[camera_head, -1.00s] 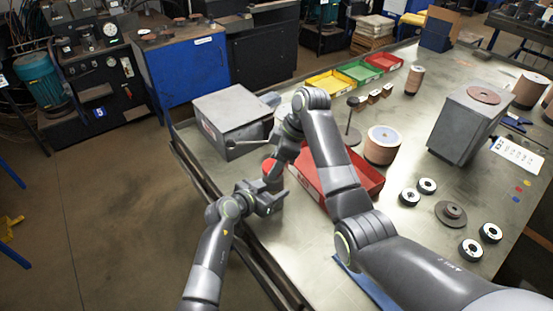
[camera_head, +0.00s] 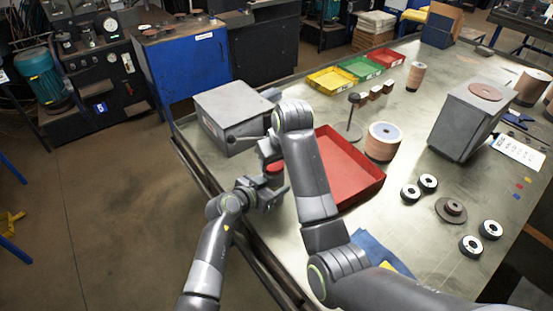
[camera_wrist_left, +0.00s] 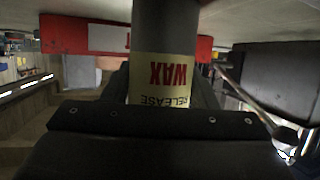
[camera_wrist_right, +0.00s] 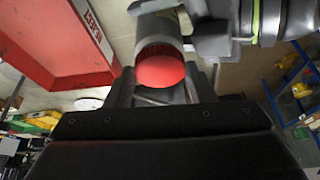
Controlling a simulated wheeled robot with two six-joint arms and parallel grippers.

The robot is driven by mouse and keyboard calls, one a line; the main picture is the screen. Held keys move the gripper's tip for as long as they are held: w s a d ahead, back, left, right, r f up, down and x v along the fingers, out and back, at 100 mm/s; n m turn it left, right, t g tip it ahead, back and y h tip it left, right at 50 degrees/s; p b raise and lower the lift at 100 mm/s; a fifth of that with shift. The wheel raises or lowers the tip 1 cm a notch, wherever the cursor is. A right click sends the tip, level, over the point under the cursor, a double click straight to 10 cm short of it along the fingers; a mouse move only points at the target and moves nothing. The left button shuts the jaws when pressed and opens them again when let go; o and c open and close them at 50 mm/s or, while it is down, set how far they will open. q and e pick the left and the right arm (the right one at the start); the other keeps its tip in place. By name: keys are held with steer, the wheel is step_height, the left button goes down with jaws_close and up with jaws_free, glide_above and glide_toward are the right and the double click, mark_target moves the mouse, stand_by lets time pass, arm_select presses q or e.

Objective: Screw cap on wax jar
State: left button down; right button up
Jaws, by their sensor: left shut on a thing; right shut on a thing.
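My left gripper (camera_head: 266,192) is shut on the wax jar, a dark grey cylinder with a cream label. The jar (camera_wrist_left: 166,78) fills the middle of the left wrist view, its "WAX RELEASE" lettering upside down there. My right gripper (camera_head: 270,158) is just above the left one and shut on the red cap (camera_wrist_right: 160,72). In the right wrist view the cap lies in line with the end of the jar (camera_wrist_right: 154,30). I cannot tell whether the cap touches the jar's rim or is threaded on it. The head view shows only a small red patch between the grippers.
A red tray (camera_head: 372,184) stands right of the grippers, a grey box (camera_head: 232,108) behind them. A stand (camera_head: 352,120) and a flap-disc stack (camera_head: 383,142) are farther right. Black-and-white rings (camera_head: 428,183) lie on the table. The grippers are near its left edge.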

steer(key=shift+a+m+h, duration=0.1)
steer(key=shift+m+h, duration=0.2)
steer(key=shift+m, duration=0.7)
steer(key=o, duration=0.9)
steer(key=shift+r, duration=2.3)
steer(key=o, duration=0.6)
arm_select(q)
steer(key=shift+c, duration=2.3)
jaws_free()
